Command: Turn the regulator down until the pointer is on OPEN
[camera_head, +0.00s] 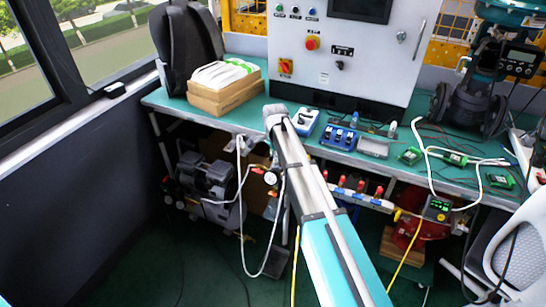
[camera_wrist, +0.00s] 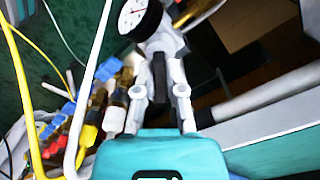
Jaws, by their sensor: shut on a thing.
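The regulator (camera_wrist: 159,76) shows in the wrist view as a dark part between the fingers; its outline is mostly covered. My gripper (camera_wrist: 162,50) is shut on it, one pale finger on each side. A round gauge with a white face and black rim (camera_wrist: 138,15) sits just beyond the fingertips. In the head view the gauge (camera_head: 270,178) hangs under the bench edge, beside my arm, which hides the gripper there. No pointer or OPEN mark can be read in either view.
The green bench (camera_head: 240,122) carries a box (camera_head: 225,93), a blue device (camera_head: 340,136) and a grey control cabinet (camera_head: 375,65). A compressor (camera_head: 207,178) stands below. Red-capped valves on a manifold (camera_head: 355,190) and loose hoses lie right of my arm.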

